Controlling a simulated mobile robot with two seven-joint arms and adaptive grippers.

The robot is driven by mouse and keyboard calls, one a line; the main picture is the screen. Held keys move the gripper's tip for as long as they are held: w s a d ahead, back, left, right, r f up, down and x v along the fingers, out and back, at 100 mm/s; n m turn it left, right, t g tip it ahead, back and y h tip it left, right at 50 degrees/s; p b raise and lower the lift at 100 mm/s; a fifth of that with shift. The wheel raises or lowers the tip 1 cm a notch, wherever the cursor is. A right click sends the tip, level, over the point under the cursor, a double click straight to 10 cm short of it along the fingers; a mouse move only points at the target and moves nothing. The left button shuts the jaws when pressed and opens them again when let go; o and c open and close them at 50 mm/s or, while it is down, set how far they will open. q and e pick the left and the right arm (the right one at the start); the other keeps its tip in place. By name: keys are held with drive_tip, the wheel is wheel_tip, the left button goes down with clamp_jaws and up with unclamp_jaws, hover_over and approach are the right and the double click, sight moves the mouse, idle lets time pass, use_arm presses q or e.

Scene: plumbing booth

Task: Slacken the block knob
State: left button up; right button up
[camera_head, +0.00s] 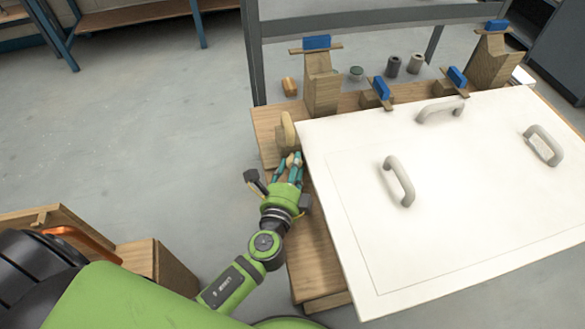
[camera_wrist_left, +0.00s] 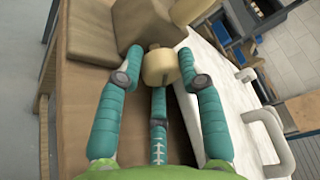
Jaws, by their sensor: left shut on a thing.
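The block knob (camera_wrist_left: 160,68) is a pale, cream-coloured rounded piece on the side of a brown wooden block (camera_wrist_left: 98,42). In the head view the knob (camera_head: 293,159) shows small, between my fingers, at the left edge of the wooden bench. My left gripper (camera_head: 291,168) has teal fingers and is shut on the knob. In the left wrist view the gripper (camera_wrist_left: 160,82) has a finger on each side of the knob and a third below it. The fingers partly hide the knob. My right gripper is not in view.
A large white panel (camera_head: 350,150) with several grey handles lies right beside my left gripper. Wooden posts (camera_head: 321,85) with blue-topped pieces stand behind it. Small cylinders (camera_head: 393,66) sit at the back. Open floor (camera_head: 150,130) is to the left.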

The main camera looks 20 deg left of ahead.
use_arm(q)
drive_tip(key=o, duration=0.8)
drive_tip(key=shift+o, duration=0.2)
drive_tip(key=s, duration=0.4)
drive_tip(key=s+d, duration=0.1)
drive_tip(key=s, duration=0.3)
drive_tip(key=s+r, duration=0.1)
drive_tip(key=s, duration=0.3)
drive_tip(key=shift+d+r, duration=0.1)
drive_tip(key=shift+d, duration=0.2)
drive_tip(key=shift+w+a, duration=0.1)
